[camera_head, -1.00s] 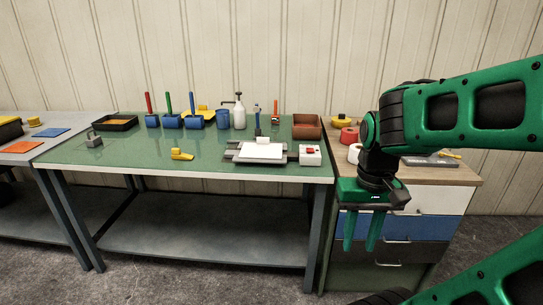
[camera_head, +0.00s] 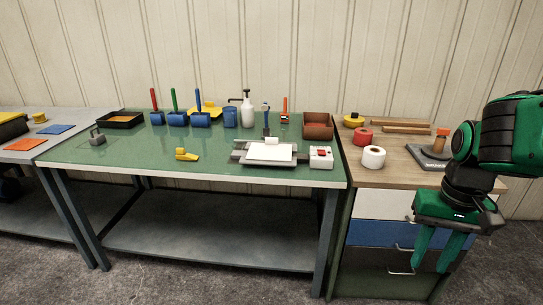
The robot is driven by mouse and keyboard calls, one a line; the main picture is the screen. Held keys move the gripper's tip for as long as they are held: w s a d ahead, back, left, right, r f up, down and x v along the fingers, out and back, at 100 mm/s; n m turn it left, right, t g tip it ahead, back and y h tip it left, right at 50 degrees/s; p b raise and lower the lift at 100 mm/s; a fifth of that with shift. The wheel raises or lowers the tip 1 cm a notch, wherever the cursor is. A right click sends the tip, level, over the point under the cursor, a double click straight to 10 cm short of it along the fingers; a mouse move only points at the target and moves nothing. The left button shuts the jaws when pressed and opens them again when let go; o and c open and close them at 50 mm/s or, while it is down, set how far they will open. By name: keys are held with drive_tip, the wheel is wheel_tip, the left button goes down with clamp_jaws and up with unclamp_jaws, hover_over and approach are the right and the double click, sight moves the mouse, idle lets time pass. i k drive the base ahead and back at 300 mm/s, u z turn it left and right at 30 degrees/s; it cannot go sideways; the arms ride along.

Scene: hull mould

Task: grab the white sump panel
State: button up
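A white flat panel (camera_head: 270,152), which looks like the sump panel, lies on a grey fixture (camera_head: 240,156) near the front edge of the green-topped table. My gripper (camera_head: 432,262) hangs at the right, pointing down in front of the drawer cabinet. It is well to the right of the panel and lower than the tabletop. Its two green fingers are apart with a gap between them, and nothing shows between them.
A white box with a red button (camera_head: 321,157) stands right of the panel. A yellow object (camera_head: 186,154) lies to its left. Blue rollers, a spray bottle (camera_head: 248,109) and a brown bin (camera_head: 317,126) line the back. Tape rolls (camera_head: 373,157) sit on the cabinet (camera_head: 400,177).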

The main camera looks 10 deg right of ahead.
sight(270, 150)
drive_tip(key=z, duration=0.05)
drive_tip(key=i, duration=0.9)
